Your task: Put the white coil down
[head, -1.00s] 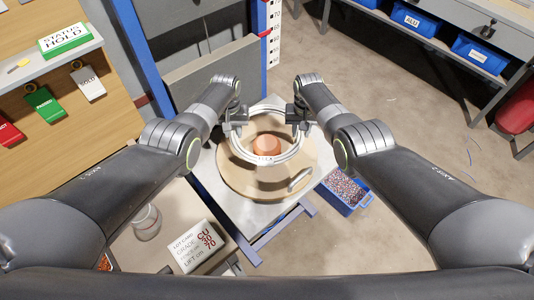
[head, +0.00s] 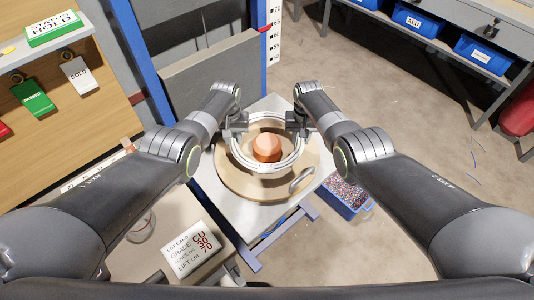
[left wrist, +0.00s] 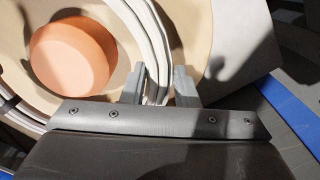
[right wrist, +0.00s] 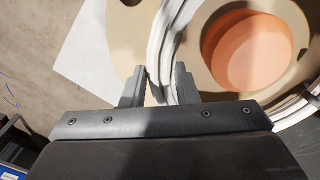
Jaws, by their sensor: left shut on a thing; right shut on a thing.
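The white coil (head: 268,171) is a ring of several white cable turns, held between my two grippers over a round tan wooden disc (head: 238,184). An orange-brown cylinder (head: 267,146) stands at the disc's middle, and the coil encircles it in the head view. My left gripper (head: 236,127) is shut on the coil's left side; the strands pass between its fingers in the left wrist view (left wrist: 160,88). My right gripper (head: 300,123) is shut on the coil's right side, as the right wrist view (right wrist: 161,88) also shows. I cannot tell whether the coil touches the disc.
The disc lies on a pale table top (head: 221,209). A metal handle-like piece (head: 301,181) is at the disc's right. A blue crate of scrap bits (head: 346,195) is to the right. A lot card (head: 193,250) lies in front left. A grey panel and blue post (head: 258,52) rise behind.

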